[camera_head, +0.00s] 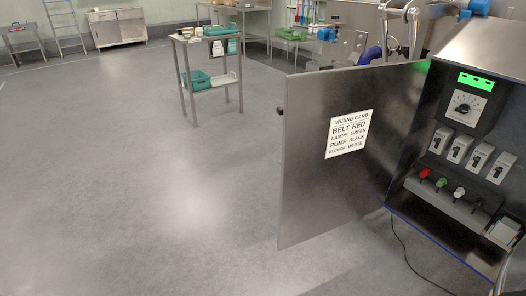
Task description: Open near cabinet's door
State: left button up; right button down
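The near cabinet (472,65) stands at the right side of the head view. Its metal door (310,155) is swung wide open to the left, its inner face toward me. A white wiring card (349,134) is on the door. A dark knob or handle shows at the door's left edge (281,111). Inside the cabinet are a dial with a green display (466,103), a row of switches (459,148) and red, green, white and black plugs (442,182). Neither of my grippers is in view.
A dark cable (400,245) hangs from the cabinet to the floor. A small steel table (207,85) with teal trays stands at the back middle. Steel machinery with blue parts (400,30) is behind the door. The grey floor (130,170) left of the door is clear.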

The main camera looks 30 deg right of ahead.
aim_at(319, 195)
jog(key=i, duration=3.3)
jog(key=z, duration=3.05)
